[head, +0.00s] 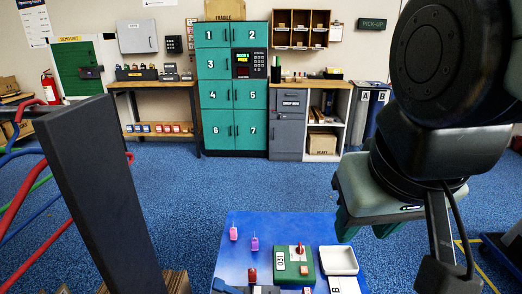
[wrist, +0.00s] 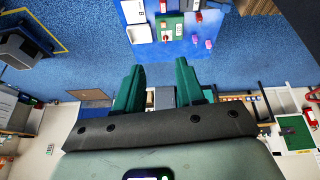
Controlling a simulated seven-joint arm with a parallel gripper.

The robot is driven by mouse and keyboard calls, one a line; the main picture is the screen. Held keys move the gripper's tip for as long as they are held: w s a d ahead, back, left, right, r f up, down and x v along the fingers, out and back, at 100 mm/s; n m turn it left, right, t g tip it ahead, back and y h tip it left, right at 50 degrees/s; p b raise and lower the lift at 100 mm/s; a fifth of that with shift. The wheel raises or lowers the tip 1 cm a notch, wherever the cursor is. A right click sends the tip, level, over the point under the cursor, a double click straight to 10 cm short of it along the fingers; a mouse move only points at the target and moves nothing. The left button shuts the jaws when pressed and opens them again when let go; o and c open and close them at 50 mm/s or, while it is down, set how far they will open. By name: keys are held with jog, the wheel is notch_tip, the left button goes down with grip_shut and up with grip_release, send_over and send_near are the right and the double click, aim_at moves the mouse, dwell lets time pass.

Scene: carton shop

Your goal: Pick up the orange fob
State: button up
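A blue table (head: 228,272) stands low in the head view and upside down at the top of the wrist view. A pink fob (head: 234,234) and a purple fob (head: 255,243) stand at its left; they also show in the wrist view. A red piece (head: 252,274) is nearer the front, and a small orange-red patch (head: 306,291) shows at the bottom edge. I cannot tell whether either is the orange fob. My gripper (wrist: 160,66) is open with nothing between its green fingers. In the head view my gripper (head: 365,230) hangs right of and above the table.
A green box (head: 281,262) marked 031 with a red-topped part sits mid-table, beside a white tray (head: 338,261). A dark slanted post (head: 100,190) stands at the left. Teal lockers (head: 232,100) and a workbench stand against the back wall. Blue floor between is clear.

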jog(key=w+a+f+n+h, duration=0.4)
jog(key=f+n+h, duration=0.25)
jog(key=f, duration=0.25)
jog(key=w+a+f+n+h, duration=0.3)
jog(key=a+f+n+h, duration=0.25)
jog(key=f+n, duration=0.35)
jog(key=s+a+f+n+t+y, duration=0.1)
jog(key=a+f+n+t+y, duration=0.2)
jog(key=f+n, duration=0.3)
jog(key=s+a+f+n+t+y, duration=0.2)
jog(key=a+f+n+t+y, duration=0.2)
jog(key=f+n, duration=0.3)
jog(key=s+a+f+n+t+y, duration=0.1)
jog(key=a+f+n+t+y, duration=0.3)
jog(key=f, duration=0.4)
jog(key=shift+s+a+f+n+t+y, duration=0.2)
jog(key=shift+n+t+y, duration=0.1)
jog(key=shift+n+t, duration=0.3)
jog(key=shift+s+a+f+n+t+y, duration=0.15)
jog(key=shift+n+t+y, duration=0.15)
jog(key=shift+n+t, duration=0.3)
jog(key=w, duration=0.7)
jog(key=shift+w+d, duration=0.1)
jog(key=shift+w, duration=0.1)
jog(key=shift+c, duration=0.4)
grip_shut()
